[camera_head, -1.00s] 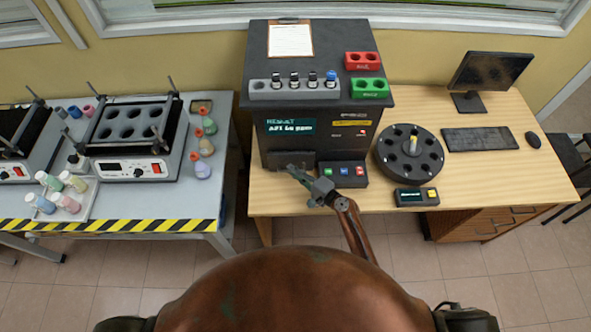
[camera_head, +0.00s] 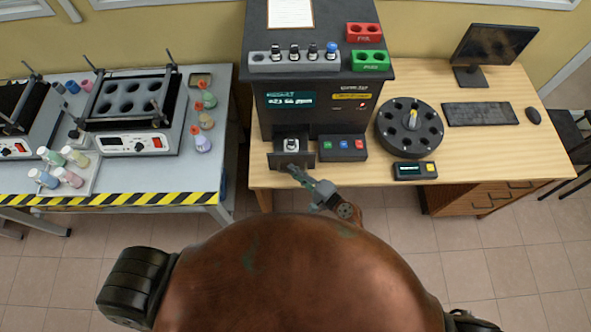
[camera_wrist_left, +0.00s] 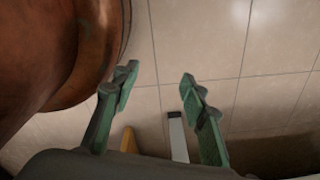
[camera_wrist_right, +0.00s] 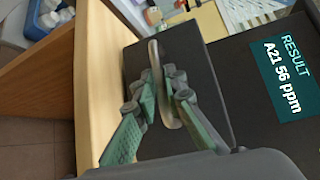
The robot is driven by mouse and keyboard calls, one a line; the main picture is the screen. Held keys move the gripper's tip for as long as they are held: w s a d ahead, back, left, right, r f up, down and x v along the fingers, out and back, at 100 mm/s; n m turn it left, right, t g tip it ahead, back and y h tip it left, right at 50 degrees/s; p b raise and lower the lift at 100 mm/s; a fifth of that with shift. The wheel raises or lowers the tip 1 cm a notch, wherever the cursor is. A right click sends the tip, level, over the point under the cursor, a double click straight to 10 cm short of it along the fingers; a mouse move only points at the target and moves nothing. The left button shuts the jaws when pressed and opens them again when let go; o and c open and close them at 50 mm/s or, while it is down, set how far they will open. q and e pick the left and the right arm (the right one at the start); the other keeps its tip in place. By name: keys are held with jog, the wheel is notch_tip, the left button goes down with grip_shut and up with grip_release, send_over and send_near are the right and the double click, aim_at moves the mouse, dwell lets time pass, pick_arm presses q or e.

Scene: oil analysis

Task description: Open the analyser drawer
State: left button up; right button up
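The dark analyser (camera_head: 320,115) stands at the left end of the wooden desk. Its drawer (camera_head: 304,160) stands pulled out at the lower left of the front, and a small white vial-like item (camera_head: 291,145) shows inside it. My right gripper (camera_head: 292,169) is at the drawer front. In the right wrist view its fingers (camera_wrist_right: 160,92) close around the grey drawer handle (camera_wrist_right: 156,60), one on each side, in front of the dark drawer panel (camera_wrist_right: 205,75). My left gripper (camera_wrist_left: 158,82) is open and empty, pointing at the floor.
A button box (camera_head: 342,146) sits right of the drawer. Beyond it are a round carousel (camera_head: 409,145) and a small display unit (camera_head: 414,170). The analyser screen (camera_wrist_right: 283,75) reads a ppm result. A grey bench (camera_head: 180,188) stands left, across a gap.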

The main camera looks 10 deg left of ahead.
jog(key=o, duration=0.3)
jog(key=v, duration=1.2)
dwell(0.3)
jog(key=d+f+h, duration=0.3)
jog(key=d+f, duration=0.3)
jog(key=f, duration=0.4)
jog(key=d+f+h, duration=0.3)
jog(key=d+f, duration=0.2)
jog(key=f, duration=0.5)
jog(key=s+d+f+n+g+h, duration=0.1)
jog(key=s+d+f+h, duration=0.15)
jog(key=d+f, duration=0.35)
jog(key=s+d+f+n+g+h, duration=0.1)
jog(key=s+d+f, duration=0.3)
jog(key=f, duration=0.3)
jog(key=s+d+f+n+g+h, duration=0.1)
jog(key=s+d+f, duration=0.35)
jog(key=s, duration=0.25)
jog(key=s+d+f+n+g+h, duration=0.1)
jog(key=s+d+f+n+h, duration=0.1)
jog(key=s+d+f, duration=0.3)
jog(key=s+d+f+n+g+h, duration=0.1)
jog(key=s+d+f+n, duration=0.1)
jog(key=s, duration=0.8)
jog(key=s+d+f+n+g, duration=0.2)
jog(key=s+f, duration=0.3)
jog(key=s, duration=0.5)
jog(key=shift+s+d+g+h, duration=0.15)
jog(key=shift+s+g+h, duration=0.15)
jog(key=shift+s+h, duration=0.05)
